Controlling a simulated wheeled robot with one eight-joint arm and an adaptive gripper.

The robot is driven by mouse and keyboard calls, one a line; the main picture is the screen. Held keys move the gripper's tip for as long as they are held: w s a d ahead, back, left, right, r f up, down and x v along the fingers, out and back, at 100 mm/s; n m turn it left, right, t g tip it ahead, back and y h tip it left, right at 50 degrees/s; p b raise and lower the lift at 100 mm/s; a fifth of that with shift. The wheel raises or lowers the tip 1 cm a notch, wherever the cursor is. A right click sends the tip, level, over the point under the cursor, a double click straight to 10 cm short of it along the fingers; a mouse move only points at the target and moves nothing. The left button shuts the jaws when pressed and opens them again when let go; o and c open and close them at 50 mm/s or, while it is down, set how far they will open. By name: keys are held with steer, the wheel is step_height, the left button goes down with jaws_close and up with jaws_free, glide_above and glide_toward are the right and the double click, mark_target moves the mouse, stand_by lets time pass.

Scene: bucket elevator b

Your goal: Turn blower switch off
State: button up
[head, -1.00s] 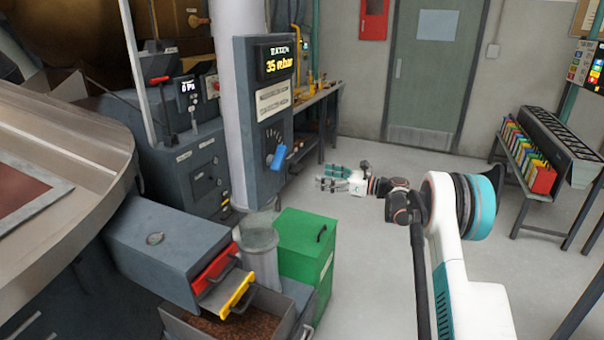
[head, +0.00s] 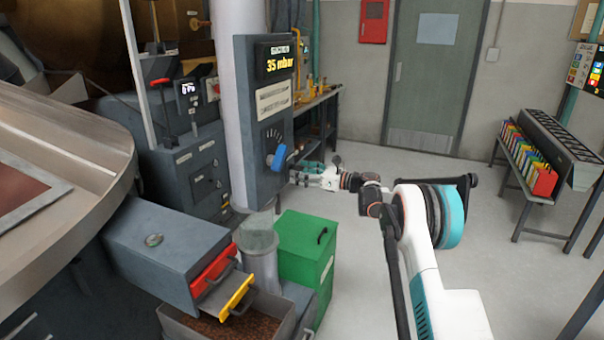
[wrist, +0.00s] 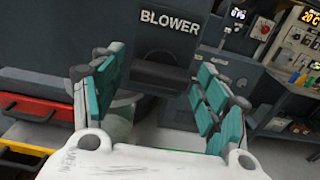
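A grey panel (head: 262,120) on the white column carries a "35 mbar" display (head: 279,63) and a dial with a blue handle (head: 279,157). The handle is tilted on the dial. In the wrist view, the word "BLOWER" (wrist: 169,21) stands in white on a dark surface ahead. Below it is a dark, box-like part (wrist: 160,72); I cannot tell whether it is the switch or its position. My gripper (head: 298,175) is just right of the panel's lower edge. In the wrist view my gripper (wrist: 160,92) is open, its teal-padded fingers wide apart with nothing between them.
A green bin (head: 305,250) and a clear cylinder (head: 260,250) stand below the panel. A workbench (head: 318,105) is behind the panel. The floor toward the door (head: 436,70) is clear.

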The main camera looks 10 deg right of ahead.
steer(key=c, duration=0.7)
steer(key=shift+o, duration=0.2)
steer(key=shift+n, duration=0.3)
steer(key=n+b, duration=0.1)
steer(key=n, duration=1.6)
steer(key=shift+b, duration=0.35)
steer(key=shift+f+n, duration=0.1)
steer(key=shift+n, duration=0.2)
steer(key=o, duration=1)
